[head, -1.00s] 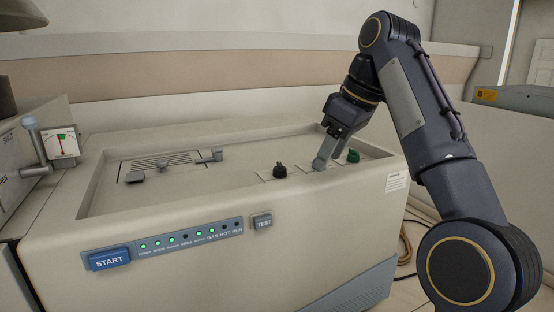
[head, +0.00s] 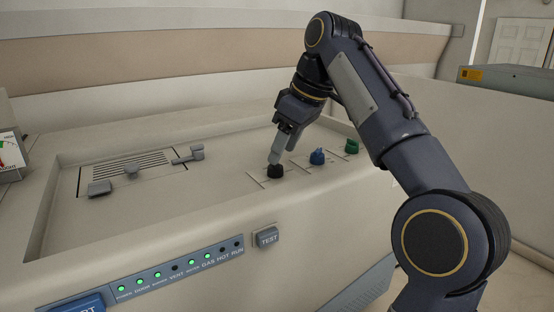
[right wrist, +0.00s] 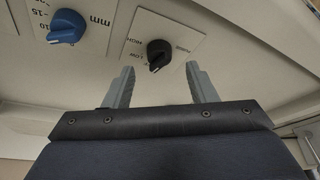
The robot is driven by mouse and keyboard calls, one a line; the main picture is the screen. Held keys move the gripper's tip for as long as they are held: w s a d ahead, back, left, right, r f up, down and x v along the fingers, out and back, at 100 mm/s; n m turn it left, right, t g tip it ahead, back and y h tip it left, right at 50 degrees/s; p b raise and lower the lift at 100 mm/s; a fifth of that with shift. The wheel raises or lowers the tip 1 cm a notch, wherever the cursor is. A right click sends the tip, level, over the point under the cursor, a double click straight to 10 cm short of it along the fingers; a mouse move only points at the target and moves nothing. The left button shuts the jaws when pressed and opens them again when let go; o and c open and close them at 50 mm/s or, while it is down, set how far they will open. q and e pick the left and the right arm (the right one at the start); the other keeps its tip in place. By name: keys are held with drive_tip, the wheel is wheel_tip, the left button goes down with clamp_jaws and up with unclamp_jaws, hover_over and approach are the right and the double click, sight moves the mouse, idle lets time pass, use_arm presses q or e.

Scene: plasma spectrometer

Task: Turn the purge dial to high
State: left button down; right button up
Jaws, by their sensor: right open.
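The black dial (head: 275,173) sits on a pale square plate on the machine's recessed top. In the right wrist view the black dial (right wrist: 159,54) has worn printed words around it, one of which looks like LOW; its exact pointer setting is hard to read. My right gripper (head: 275,160) is just above and behind this dial in the head view. In the right wrist view the gripper (right wrist: 158,72) is open, its two grey fingers on either side of the dial with gaps, not visibly touching it. My left gripper is not in view.
A blue dial (head: 317,157) with a numbered scale and a green dial (head: 352,146) stand to the right of the black one. Grey levers (head: 190,154) are at the left of the recess. The TEST button (head: 267,237) and lit indicators (head: 170,275) are on the front.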

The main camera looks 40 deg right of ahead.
sight(275, 168)
drive_tip(key=shift+x, duration=2.05)
drive_tip(key=shift+w, duration=0.1)
drive_tip(key=c, duration=1)
drive_tip(key=shift+o, duration=0.2)
